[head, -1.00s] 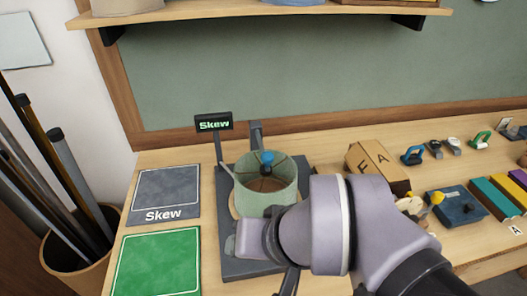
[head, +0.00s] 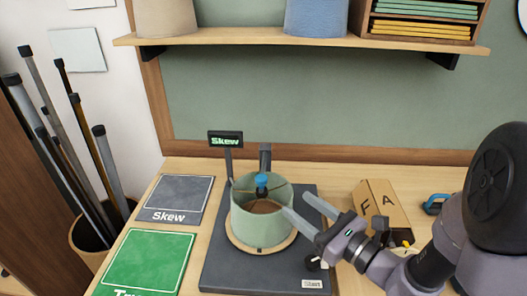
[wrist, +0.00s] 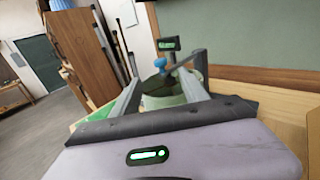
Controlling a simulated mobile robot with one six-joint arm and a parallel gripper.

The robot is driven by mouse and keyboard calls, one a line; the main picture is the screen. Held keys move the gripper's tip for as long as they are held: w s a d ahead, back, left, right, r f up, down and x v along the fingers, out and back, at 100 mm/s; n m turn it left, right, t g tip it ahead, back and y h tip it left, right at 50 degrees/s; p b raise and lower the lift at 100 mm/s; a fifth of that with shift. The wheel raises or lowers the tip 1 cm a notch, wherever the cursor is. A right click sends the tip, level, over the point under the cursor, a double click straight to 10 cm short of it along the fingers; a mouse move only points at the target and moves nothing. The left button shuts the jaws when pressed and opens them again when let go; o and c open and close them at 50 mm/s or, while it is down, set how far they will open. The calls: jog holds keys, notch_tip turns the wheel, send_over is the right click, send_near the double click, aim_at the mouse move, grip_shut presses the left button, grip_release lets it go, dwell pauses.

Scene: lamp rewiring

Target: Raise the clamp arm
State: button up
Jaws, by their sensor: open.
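A green lampshade (head: 262,218) stands upright on a round wooden disc on the dark fixture base (head: 225,268). The clamp's grey post (head: 265,158) rises behind it. How the clamp arm meets the shade's centre is hard to tell. My gripper (head: 295,203) is open and empty, at the right side of the shade, with its fingers pointing toward it. The wrist view shows the knob between the fingers.
A small display (head: 225,140) reads "Skew". A grey "Skew" mat (head: 178,200) and a green mat (head: 145,262) lie to the left. A cardboard box (head: 383,207) marked F and A stands right of my gripper. A shelf (head: 300,44) overhangs the back.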

aim_at(265, 181)
jog(key=b+x, duration=0.2)
jog(key=x, duration=1.2)
jog(key=shift+w+a, duration=0.15)
jog(key=shift+c, duration=0.2)
grip_shut()
dwell(0.4)
